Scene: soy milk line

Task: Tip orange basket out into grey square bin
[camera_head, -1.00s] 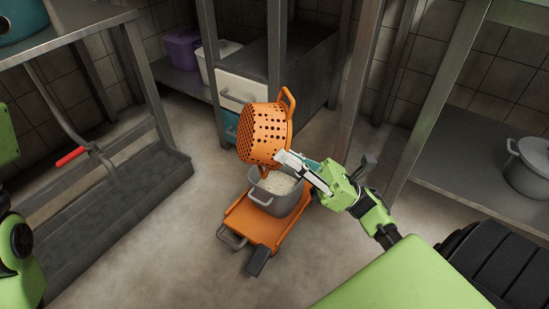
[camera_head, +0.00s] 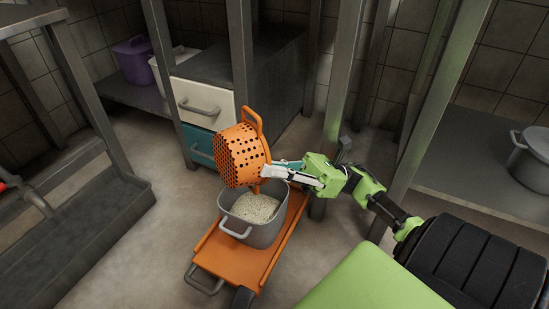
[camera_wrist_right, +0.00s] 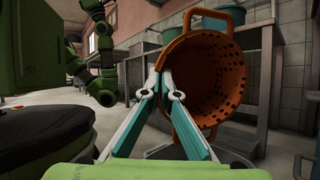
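The orange basket (camera_head: 238,157), round and full of holes, is tipped on its side above the grey square bin (camera_head: 264,234). Its base faces left in the head view. Its inside (camera_wrist_right: 207,75) shows in the right wrist view and looks empty. The basket hides part of the bin's far rim. My left gripper is not in view.
The bin stands on a low orange cart (camera_head: 236,262). Steel posts and a cabinet with a white drawer (camera_head: 203,104) are close behind. A steel shelf with a grey pot (camera_head: 530,160) is at right. A low metal trough (camera_head: 85,235) is at left, with free floor between.

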